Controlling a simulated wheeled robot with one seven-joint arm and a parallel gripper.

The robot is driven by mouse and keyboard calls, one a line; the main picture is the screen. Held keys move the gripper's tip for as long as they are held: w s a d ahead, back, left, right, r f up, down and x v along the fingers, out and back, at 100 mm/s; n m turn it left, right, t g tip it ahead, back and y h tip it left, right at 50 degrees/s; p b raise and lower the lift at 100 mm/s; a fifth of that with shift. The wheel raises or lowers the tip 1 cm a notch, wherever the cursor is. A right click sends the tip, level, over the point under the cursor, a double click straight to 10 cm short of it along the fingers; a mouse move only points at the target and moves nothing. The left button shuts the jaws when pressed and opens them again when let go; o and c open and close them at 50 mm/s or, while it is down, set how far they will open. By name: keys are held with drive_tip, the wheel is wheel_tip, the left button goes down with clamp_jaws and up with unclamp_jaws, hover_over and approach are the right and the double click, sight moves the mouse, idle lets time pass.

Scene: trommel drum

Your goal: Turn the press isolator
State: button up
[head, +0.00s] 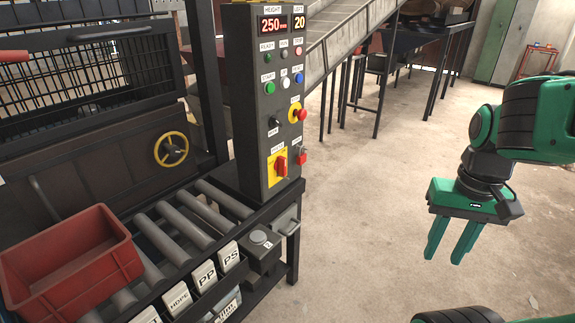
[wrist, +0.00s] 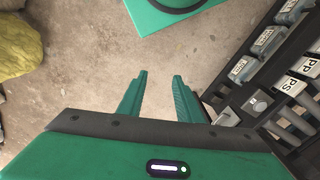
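The isolator, a red rotary handle on a yellow plate (head: 280,164), sits low on the front of the dark grey control column in the head view. Its handle looks roughly upright. My gripper (head: 446,256) hangs over bare floor, well to the right of the column, with its green fingers pointing down. In the wrist view my gripper (wrist: 161,75) has its two fingers apart with nothing between them. The isolator is not in the wrist view.
The control column (head: 248,130) also carries an emergency-stop button (head: 297,112), coloured buttons and a red knob (head: 301,155). A red crate (head: 70,265) rests on the rollers. The floor between column and arm is clear.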

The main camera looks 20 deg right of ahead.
drive_tip(key=w+a+f+m, duration=0.1)
drive_tip(key=w+f, duration=0.3)
drive_tip(key=w, duration=0.4)
drive_tip(key=m+t+y, duration=1)
drive_tip(key=m+t, duration=0.5)
drive_tip(key=m, duration=0.6)
approach(282, 166)
drive_tip(key=w+a, duration=0.1)
drive_tip(key=w, duration=0.1)
drive_tip(key=w+a+r, duration=0.1)
drive_tip(key=w, duration=0.1)
drive_tip(key=w+a, duration=0.1)
drive_tip(key=w, duration=0.2)
drive_tip(key=shift+w+a+r, duration=0.1)
drive_tip(key=shift+a+r, duration=0.25)
drive_tip(key=shift+c, duration=0.6)
